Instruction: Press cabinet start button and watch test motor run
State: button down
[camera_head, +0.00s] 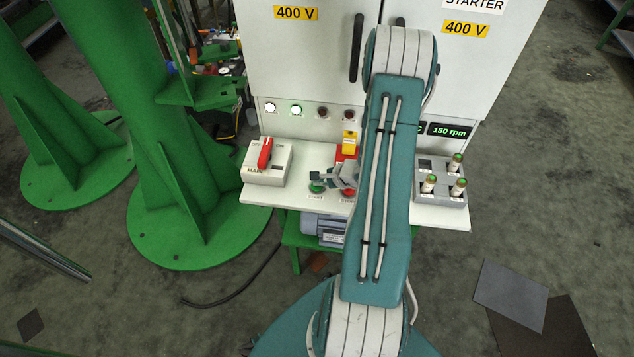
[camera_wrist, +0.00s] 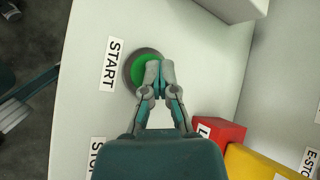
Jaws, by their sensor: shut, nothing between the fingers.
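The cabinet (camera_head: 310,60) stands ahead with a white shelf at its front. The green start button (camera_head: 317,187) is on the shelf; in the wrist view it (camera_wrist: 141,72) sits in a grey ring beside the START label (camera_wrist: 111,64). My gripper (camera_head: 326,178) is shut and empty. In the wrist view its fingertips (camera_wrist: 159,72) overlap the right side of the button; I cannot tell whether they touch or press it. The display (camera_head: 449,131) reads 150 rpm. A grey-blue motor (camera_head: 328,228) is partly visible under the shelf; its motion cannot be told.
A red main switch (camera_head: 265,153) is at the shelf's left. A red block (camera_wrist: 222,132) and the yellow E-stop housing (camera_wrist: 255,163) stand close to my gripper. A grey holder (camera_head: 424,194) with green-topped fuses is at right. White (camera_head: 270,107) and green (camera_head: 296,109) lamps glow.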

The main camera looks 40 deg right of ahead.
dwell(0.3)
jog(key=shift+r, duration=1.25)
jog(key=shift+r, duration=0.1)
jog(key=shift+r, duration=2.45)
